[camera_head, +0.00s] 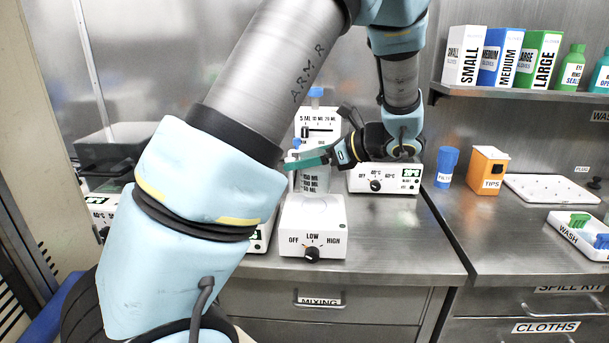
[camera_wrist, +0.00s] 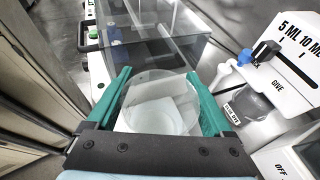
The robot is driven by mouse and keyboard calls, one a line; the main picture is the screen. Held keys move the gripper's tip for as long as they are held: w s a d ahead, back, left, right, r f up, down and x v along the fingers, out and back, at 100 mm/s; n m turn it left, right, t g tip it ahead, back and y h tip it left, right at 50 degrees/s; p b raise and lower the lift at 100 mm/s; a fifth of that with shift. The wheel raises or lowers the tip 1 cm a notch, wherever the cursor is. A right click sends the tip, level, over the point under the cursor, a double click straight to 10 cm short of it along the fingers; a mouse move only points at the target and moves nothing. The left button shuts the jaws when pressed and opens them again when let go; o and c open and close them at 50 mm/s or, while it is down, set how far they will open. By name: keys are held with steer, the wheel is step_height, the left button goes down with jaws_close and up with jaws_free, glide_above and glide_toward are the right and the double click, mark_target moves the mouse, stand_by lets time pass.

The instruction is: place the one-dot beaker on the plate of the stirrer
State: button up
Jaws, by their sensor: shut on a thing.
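A clear beaker (camera_head: 310,182) with black volume marks is held between the green fingers of my gripper (camera_head: 308,160). In the wrist view the beaker (camera_wrist: 160,92) sits between both fingers (camera_wrist: 160,95), and I look down into it. Its dot mark cannot be made out. The white stirrer (camera_head: 313,217), with an OFF, LOW, HIGH knob (camera_head: 312,254), stands at the front of the bench. The beaker's base shows at the back edge of the stirrer's top; whether it touches cannot be told. A pale square shows through the beaker in the wrist view.
A white dispenser (camera_head: 319,118) stands behind the beaker. A hot plate box (camera_head: 385,180) is to the right, and a clear-walled box (camera_head: 112,150) is to the left. Blue cup (camera_head: 446,166), orange tips box (camera_head: 486,168) and white tray (camera_head: 552,188) stand further right.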

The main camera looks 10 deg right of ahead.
mark_target(304, 174)
step_height(304, 174, down, 4)
steer(key=shift+r, duration=0.1)
steer(key=shift+s, duration=0.1)
steer(key=shift+c, duration=0.8)
steer(key=o, duration=1.4)
steer(key=b+v, duration=0.1)
steer(key=v, duration=1.1)
steer(key=shift+d, duration=0.1)
